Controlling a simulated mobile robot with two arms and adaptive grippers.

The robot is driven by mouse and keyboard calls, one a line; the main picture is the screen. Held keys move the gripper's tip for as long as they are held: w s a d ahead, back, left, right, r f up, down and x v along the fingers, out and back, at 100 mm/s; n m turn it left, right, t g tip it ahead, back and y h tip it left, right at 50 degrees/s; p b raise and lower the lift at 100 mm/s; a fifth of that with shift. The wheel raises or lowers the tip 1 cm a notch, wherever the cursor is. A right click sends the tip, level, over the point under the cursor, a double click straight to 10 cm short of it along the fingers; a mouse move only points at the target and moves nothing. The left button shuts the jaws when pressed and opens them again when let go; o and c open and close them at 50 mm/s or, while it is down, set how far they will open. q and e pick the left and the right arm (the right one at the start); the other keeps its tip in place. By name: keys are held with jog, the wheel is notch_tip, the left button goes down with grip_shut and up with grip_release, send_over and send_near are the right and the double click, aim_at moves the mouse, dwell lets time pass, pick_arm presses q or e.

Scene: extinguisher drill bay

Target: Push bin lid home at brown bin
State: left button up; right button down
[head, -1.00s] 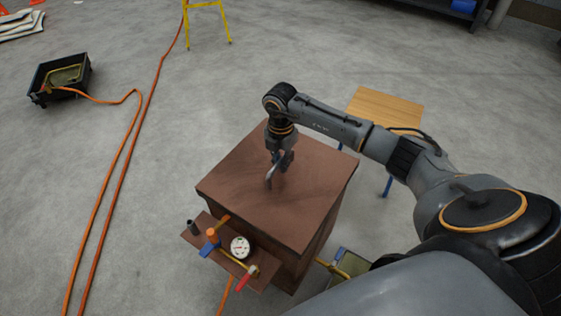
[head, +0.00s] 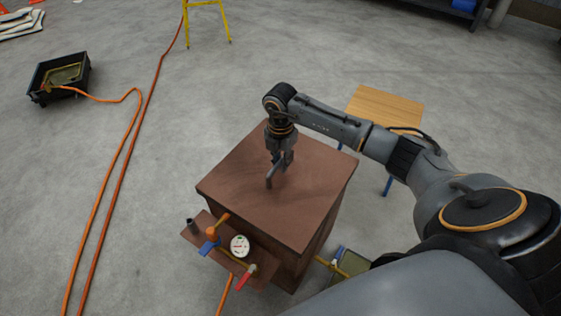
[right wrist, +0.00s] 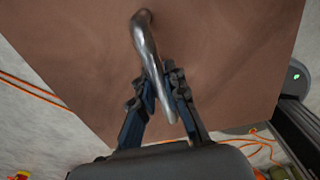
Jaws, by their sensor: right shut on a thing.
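The brown bin (head: 318,238) stands on the floor in the middle of the head view. Its flat brown top, the lid (head: 308,205), has a bent grey metal handle (head: 270,180) near its middle. My right gripper (head: 279,164) reaches down over the lid and is shut on this handle. In the right wrist view, the handle (right wrist: 146,45) runs between the two dark fingers (right wrist: 162,88), with the brown lid surface (right wrist: 225,50) beyond it. I cannot tell whether a gap remains under the lid. My left gripper is out of view.
A brown shelf with valves and a round white gauge (head: 240,246) juts from the bin's front left. A wooden-topped stool (head: 385,107) stands behind right. The floor elsewhere is mostly clear.

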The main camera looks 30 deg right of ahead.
jog(key=shift+w+r, duration=0.1)
jog(key=shift+r, duration=0.1)
jog(key=c, duration=1.3)
grip_release()
jog(key=shift+s+f, duration=0.2)
jog(key=shift+f, duration=0.05)
notch_tip(320, 180, up, 12)
jog(key=shift+r, duration=0.2)
jog(key=shift+w, duration=0.1)
